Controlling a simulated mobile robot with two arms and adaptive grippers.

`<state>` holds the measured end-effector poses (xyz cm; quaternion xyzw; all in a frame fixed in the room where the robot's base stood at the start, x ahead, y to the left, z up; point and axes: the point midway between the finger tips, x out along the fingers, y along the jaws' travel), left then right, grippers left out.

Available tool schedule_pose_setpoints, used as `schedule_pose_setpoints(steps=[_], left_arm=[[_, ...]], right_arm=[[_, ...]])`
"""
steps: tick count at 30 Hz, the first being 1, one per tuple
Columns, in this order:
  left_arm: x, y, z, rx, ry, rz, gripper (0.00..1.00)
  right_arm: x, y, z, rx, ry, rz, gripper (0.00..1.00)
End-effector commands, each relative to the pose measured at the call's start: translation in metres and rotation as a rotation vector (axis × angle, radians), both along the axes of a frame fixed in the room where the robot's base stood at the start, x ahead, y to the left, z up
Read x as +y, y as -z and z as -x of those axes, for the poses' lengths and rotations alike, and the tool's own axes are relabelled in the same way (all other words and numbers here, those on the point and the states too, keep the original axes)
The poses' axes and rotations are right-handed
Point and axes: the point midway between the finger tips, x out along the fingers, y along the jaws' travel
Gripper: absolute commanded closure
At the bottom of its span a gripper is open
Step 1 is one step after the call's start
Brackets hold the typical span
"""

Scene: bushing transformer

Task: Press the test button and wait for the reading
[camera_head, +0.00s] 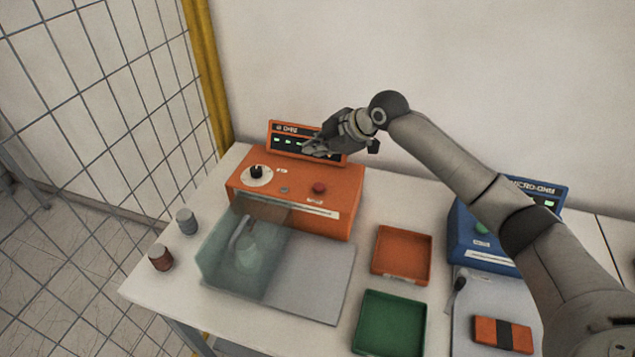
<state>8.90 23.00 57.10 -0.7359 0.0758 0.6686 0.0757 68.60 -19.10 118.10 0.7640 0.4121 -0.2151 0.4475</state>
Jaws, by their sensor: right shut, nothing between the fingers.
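An orange tester (290,210) stands at the back left of the white table. Its sloped top has a round dial (257,174), a red button (319,188) and a small grey button (284,189); which is the test button I cannot tell for sure. Its raised dark display (286,143) shows several green lit marks, too small to read and partly covered by my gripper. My right gripper (309,149) is shut and empty, above the tester in front of the display, apart from the red button as far as I can see. My left gripper is not in view.
A clear cover (219,250) with an object inside stands before the tester on a grey plate (318,290). Orange (427,270) and green (391,324) trays lie to the right. A blue instrument (465,240) stands partly behind my right arm. Two small cylinders (161,257) stand left.

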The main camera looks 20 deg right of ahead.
Motion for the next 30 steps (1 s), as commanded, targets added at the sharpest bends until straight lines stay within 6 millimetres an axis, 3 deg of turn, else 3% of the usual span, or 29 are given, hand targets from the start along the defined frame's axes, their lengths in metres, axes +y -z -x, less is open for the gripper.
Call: schedule_pose_setpoints(steps=[14,30], left_arm=[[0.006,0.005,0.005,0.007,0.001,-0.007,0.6],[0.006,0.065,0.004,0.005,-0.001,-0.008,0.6]], right_arm=[[0.0,0.005,0.0,0.0,0.0,0.0,1.0],[0.0,0.07,0.0,0.0,0.001,-0.001,1.0]])
